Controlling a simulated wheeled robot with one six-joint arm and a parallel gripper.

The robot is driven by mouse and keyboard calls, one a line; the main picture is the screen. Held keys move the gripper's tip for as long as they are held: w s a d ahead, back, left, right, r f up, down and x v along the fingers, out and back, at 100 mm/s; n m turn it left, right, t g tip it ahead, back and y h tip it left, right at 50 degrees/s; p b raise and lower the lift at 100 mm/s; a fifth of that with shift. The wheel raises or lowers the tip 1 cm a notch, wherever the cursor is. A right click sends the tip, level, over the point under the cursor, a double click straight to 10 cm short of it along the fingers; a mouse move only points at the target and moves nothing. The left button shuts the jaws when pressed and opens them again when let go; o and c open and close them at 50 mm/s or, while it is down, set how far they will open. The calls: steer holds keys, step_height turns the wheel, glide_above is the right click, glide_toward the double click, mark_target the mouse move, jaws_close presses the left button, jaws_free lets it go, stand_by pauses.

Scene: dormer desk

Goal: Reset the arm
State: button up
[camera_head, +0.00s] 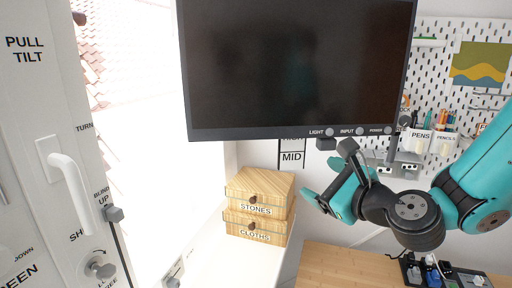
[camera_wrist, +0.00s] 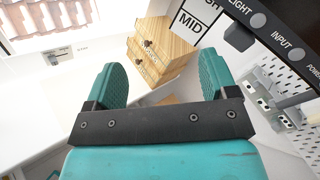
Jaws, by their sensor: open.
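My gripper (camera_wrist: 160,88) is open in the wrist view, with its two teal fingers well apart and nothing between them. In the head view my gripper (camera_head: 322,200) is at the centre right, below the monitor and to the right of the wooden drawer boxes. My teal and black arm reaches in from the right edge. The gripper looks clear of the things around it, though its exact distance from them is hard to tell.
A dark monitor (camera_head: 295,65) hangs above my gripper. Wooden boxes labelled STONES (camera_head: 270,188) and CLOTHS (camera_head: 250,232) stand stacked on a white ledge. A wooden desktop (camera_head: 330,262) lies below. A pegboard (camera_head: 435,75) is behind. A white window handle (camera_head: 70,185) is at left.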

steer(key=s+a+f+n+g+y+b, duration=0.25)
steer(key=s+a+n+g, duration=0.35)
steer(key=n, duration=0.5)
steer(key=s+d+f+n+g+h+b, duration=0.1)
steer(key=s+d+f+n+g+h, duration=0.1)
steer(key=s+n, duration=0.4)
steer(key=s+d+f+n+g+h+b, duration=0.1)
steer(key=s+f+n+g+h, duration=0.1)
steer(key=s+n, duration=0.4)
steer(key=s+d+f+n+g+h+b, duration=0.2)
steer(key=s+n+g, duration=0.2)
steer(key=s+n, duration=0.2)
steer(key=shift+s+d+f+n+g, duration=0.15)
steer(key=shift+d+f+n+g, duration=0.2)
steer(key=shift+n, duration=0.75)
stand_by(0.4)
